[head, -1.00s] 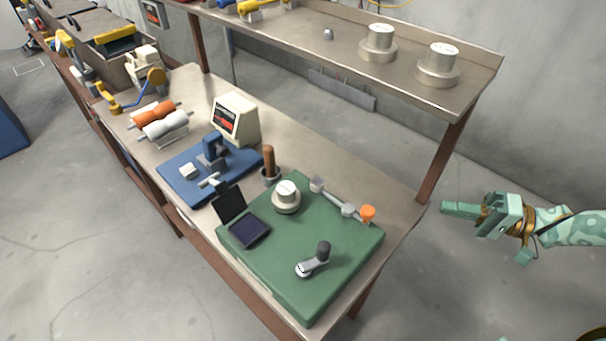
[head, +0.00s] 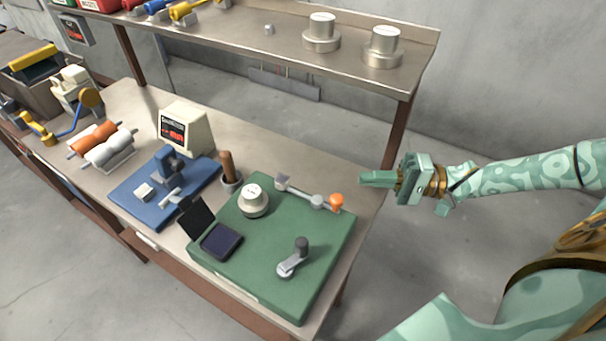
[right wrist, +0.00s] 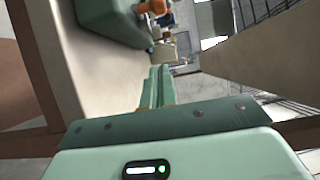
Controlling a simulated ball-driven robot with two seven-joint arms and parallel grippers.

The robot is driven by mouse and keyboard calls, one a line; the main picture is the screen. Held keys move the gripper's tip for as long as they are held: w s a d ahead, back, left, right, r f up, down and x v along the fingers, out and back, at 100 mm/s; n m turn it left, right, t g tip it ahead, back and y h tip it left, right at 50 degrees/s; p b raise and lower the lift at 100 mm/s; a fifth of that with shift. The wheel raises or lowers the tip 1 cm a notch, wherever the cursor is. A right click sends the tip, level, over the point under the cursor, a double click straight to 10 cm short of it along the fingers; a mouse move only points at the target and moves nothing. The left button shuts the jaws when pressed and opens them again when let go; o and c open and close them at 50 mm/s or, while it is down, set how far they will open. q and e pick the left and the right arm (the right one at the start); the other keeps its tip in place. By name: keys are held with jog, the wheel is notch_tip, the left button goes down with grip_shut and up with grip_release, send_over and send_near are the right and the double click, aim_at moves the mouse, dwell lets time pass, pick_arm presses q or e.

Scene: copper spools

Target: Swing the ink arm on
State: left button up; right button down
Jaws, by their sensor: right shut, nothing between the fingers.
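A green machine base (head: 260,262) stands on the near end of the bench. A grey metal arm (head: 299,193) lies along its back right side, with an orange knob (head: 337,203) at its right end; this looks like the ink arm. The knob also shows at the top of the right wrist view (right wrist: 155,5). My right gripper (head: 366,179) is shut and empty. My left gripper is out of view.
A grey crank with a dark knob (head: 301,245), a dark open pad (head: 221,241) and a round metal spool (head: 253,200) sit on the green base. A raised shelf (head: 350,60) with a brown post (head: 399,125) stands behind. The floor right of the bench is clear.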

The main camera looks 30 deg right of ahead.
jog(key=b+x, duration=0.1)
jog(key=x, duration=1.3)
jog(key=shift+s+a, duration=0.1)
jog(key=a+p, duration=0.1)
jog(key=p, duration=0.2)
jog(key=shift+r, duration=0.4)
jog(key=shift+s+f, duration=0.1)
jog(key=shift+f, duration=0.05)
jog(key=shift+a+f, duration=0.15)
jog(key=shift+f, duration=0.1)
jog(key=v, duration=1.6)
jog(key=shift+d+p, duration=0.2)
jog(key=shift+p, duration=0.15)
